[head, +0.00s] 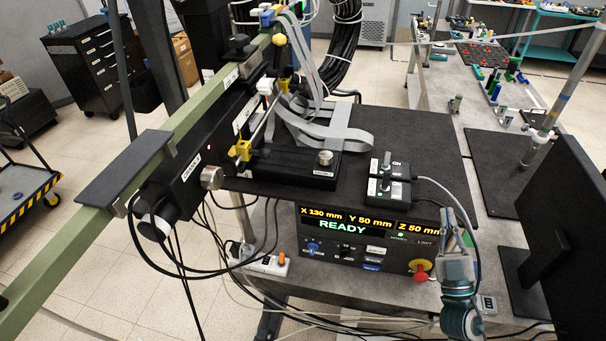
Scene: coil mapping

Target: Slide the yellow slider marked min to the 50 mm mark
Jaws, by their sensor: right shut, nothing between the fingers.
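A yellow slider (241,150) sits at the near end of a thin rail on the black stage. A second yellow piece (284,84) is farther up the same stage. The min marking and the scale marks are too small to read, so I cannot tell which piece is min. My right gripper (452,226) points upward at the lower right, in front of the control panel's right end. It is shut and empty, well apart from both yellow pieces. My left gripper is out of view.
The control panel (365,257) reads X 130 mm, Y 50 mm, Z 50 mm and READY, with a red knob (420,268). A switch box (389,190) stands on the black board. Grey ribbon cables (325,138) loop beside the stage. A green beam (88,228) crosses the left.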

